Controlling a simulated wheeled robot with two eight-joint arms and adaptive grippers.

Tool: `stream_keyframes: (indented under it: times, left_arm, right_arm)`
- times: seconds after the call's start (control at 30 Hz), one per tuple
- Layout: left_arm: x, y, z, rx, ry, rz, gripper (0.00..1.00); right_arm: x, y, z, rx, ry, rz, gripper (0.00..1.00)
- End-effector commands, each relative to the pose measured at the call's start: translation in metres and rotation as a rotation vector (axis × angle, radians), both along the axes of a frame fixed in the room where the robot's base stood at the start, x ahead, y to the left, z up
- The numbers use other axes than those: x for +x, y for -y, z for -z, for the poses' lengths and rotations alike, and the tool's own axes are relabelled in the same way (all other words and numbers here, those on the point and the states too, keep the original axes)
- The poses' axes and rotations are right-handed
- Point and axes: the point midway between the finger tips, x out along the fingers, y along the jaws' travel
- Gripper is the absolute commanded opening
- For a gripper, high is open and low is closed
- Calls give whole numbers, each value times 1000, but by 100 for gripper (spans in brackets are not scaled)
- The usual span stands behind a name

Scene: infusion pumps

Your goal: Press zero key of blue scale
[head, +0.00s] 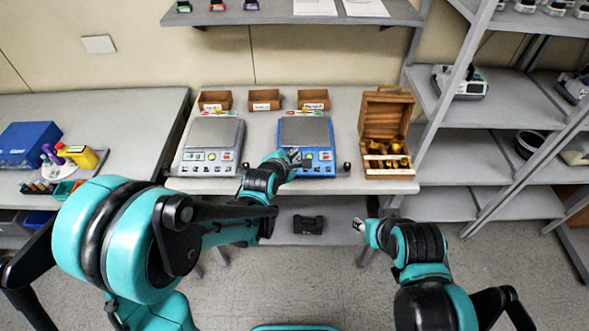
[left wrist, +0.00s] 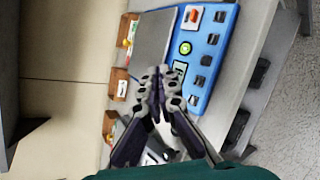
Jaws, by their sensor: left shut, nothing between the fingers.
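The blue scale (head: 331,160) stands on the bench with a grey weighing plate and a front key panel. In the left wrist view the blue scale (left wrist: 213,45) shows dark keys, an orange key and a round green button; the key labels are too small to read. My left gripper (head: 296,156) is shut and empty over the left front part of the scale and hides part of its panel. In the left wrist view its closed fingertips (left wrist: 157,73) overlap the panel edge near the display; contact cannot be told. My right gripper (head: 358,225) is low in front of the bench, its fingers too small to judge.
A similar pale scale (head: 211,155) stands left of the blue one. Small brown boxes (head: 264,100) line the back of the bench. An open wooden case of brass weights (head: 386,130) stands to the right. A shelf (head: 290,16) hangs above.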

Motion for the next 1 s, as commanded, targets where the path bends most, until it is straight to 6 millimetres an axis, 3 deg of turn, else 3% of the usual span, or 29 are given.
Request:
stream_keyframes:
  times: [0.27,0.7,1.0]
  left_arm:
    - [5,0,22,1,0,-1,0]
    - [21,0,79,1,0,0,0]
    - [23,0,84,1,0,0,0]
  right_arm:
    - [0,0,18,0,0,0,40]
    - [0,0,64,0,0,0,40]
    - [0,0,68,0,0,0,40]
